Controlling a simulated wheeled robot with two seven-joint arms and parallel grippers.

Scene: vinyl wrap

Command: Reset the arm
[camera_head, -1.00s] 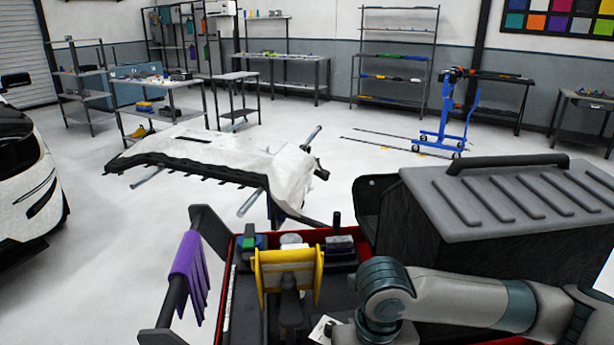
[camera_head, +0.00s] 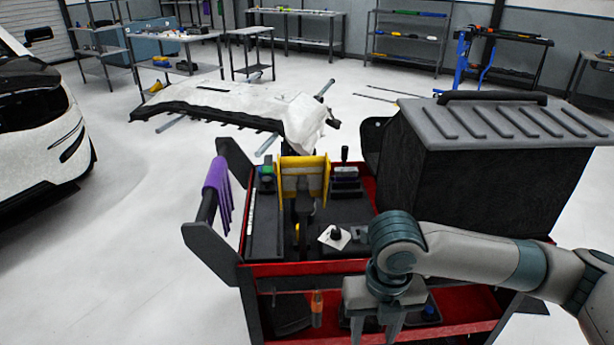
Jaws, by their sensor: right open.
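My right arm (camera_head: 470,254) comes in from the right edge, bent at a dark teal joint. My right gripper (camera_head: 375,328) points down at the near side of the tool cart, its two fingers apart with nothing seen between them. The finger ends are close to the bottom edge of the picture. The gripper hides part of the cart's lower red shelf; I cannot tell whether it touches the cart. My left arm and gripper are not in view.
The red and black tool cart (camera_head: 290,269) carries a yellow holder (camera_head: 303,172), a white card with a black knob (camera_head: 334,237) and a large dark case (camera_head: 480,180). A purple cloth (camera_head: 217,190) hangs on its handle. A wrapped car panel (camera_head: 235,107) stands behind; a white car (camera_head: 45,125) is left.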

